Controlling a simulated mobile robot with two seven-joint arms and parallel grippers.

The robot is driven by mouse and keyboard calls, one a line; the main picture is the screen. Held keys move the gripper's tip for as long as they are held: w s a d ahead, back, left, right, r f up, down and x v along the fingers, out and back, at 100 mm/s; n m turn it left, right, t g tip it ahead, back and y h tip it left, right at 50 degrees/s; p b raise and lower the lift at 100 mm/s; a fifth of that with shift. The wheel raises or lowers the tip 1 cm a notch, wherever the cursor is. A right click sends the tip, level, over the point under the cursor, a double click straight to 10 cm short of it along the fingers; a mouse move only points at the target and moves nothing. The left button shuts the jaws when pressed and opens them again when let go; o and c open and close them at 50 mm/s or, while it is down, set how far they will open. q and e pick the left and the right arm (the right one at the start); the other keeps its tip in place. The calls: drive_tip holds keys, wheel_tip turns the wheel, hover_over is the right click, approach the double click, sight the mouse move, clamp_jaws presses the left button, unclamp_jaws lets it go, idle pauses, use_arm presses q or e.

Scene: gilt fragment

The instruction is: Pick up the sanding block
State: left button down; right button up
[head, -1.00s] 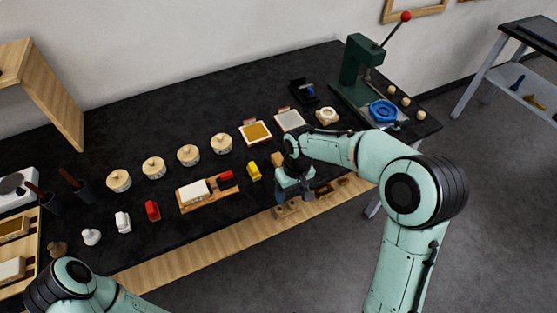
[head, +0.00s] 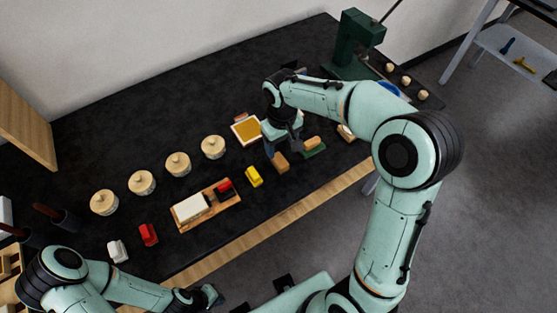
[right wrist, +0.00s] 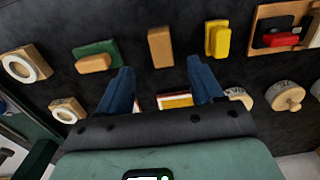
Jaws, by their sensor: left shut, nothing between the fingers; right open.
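A plain tan wooden block (head: 280,162), which looks like the sanding block, lies on the black bench; in the right wrist view this block (right wrist: 160,47) lies ahead, between the lines of the fingers. A green pad with a tan wooden piece on it (head: 313,148) lies beside it and could also be a sanding tool; it also shows in the right wrist view (right wrist: 97,57). My right gripper (head: 283,148) is open and empty above the bench near the block; its two fingers (right wrist: 161,72) stand wide apart. My left gripper (head: 210,296) is shut and empty, low in the head view.
Further left are a wooden board with a white block (head: 190,209) and several lidded round pots (head: 178,164). A green press (head: 357,45) stands at the back right.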

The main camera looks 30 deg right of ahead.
sight(280, 160)
drive_tip(key=f, duration=0.9)
drive_tip(key=shift+w+f, duration=0.1)
drive_tip(key=shift+w, duration=0.25)
drive_tip(key=shift+a, duration=0.1)
drive_tip(key=c, duration=1)
